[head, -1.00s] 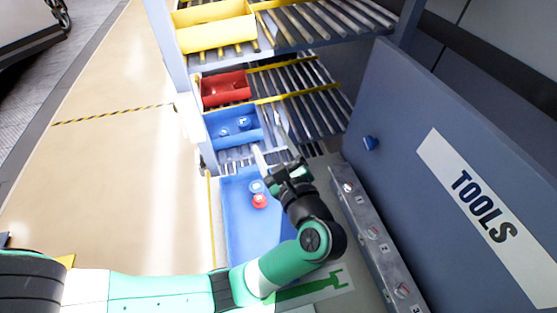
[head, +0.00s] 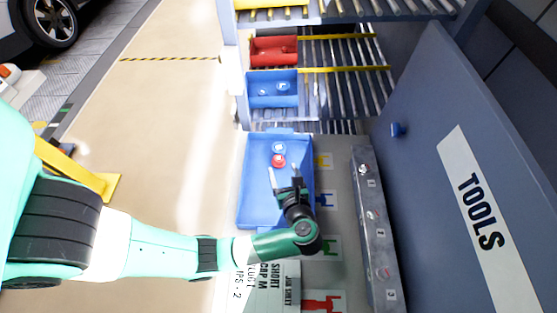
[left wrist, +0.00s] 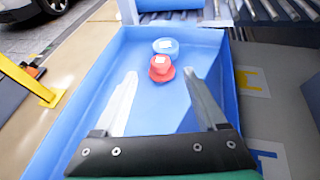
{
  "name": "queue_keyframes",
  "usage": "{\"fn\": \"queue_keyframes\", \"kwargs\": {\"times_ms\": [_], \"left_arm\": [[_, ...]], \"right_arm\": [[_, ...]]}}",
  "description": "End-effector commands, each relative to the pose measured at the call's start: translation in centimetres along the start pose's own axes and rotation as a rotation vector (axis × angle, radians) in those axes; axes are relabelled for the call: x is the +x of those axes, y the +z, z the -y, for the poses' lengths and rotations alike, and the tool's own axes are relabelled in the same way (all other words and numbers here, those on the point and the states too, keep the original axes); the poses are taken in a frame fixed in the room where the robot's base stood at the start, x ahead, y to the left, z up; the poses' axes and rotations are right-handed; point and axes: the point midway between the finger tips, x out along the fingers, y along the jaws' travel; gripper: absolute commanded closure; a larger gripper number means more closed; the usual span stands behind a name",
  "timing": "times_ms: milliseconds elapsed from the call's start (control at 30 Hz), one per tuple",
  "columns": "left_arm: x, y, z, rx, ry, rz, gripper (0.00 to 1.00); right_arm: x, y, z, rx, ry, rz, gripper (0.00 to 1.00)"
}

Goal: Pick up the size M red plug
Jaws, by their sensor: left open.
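The red plug (head: 278,160) lies in the blue tray (head: 262,206), close to the blue plug (head: 279,147). In the left wrist view the red plug (left wrist: 161,68) has a pale label on top and sits ahead of the fingertips, just nearer than the blue plug (left wrist: 165,46). The size on the label is too small to read. My left gripper (head: 284,174) is open and empty over the tray, its fingers pointing toward the plugs. The left wrist view shows its two fingers (left wrist: 160,82) spread apart with nothing between them. My right gripper is not in view.
A rack behind the tray holds a blue bin (head: 272,101) with blue plugs and a red bin (head: 272,60). A metal strip (head: 376,228) with numbered fittings and a TOOLS panel (head: 470,200) stand on the right. Coloured floor markings lie beside the tray.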

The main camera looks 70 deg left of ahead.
Motion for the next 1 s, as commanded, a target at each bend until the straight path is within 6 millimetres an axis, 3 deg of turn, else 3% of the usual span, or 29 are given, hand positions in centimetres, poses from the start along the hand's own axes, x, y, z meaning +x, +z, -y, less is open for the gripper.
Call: {"fn": "queue_keyframes", "kwargs": {"times_ms": [367,633,1000], "left_arm": [[4.8,0.1,-0.1,0.000,0.003,0.001,0.26],[5.2,0.2,0.0,0.000,-0.001,0.001,0.28],[5.1,0.2,0.0,0.000,-0.001,0.001,0.95]], "right_arm": [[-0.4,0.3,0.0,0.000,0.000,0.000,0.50],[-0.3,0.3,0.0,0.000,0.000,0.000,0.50],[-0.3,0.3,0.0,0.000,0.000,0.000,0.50]]}}
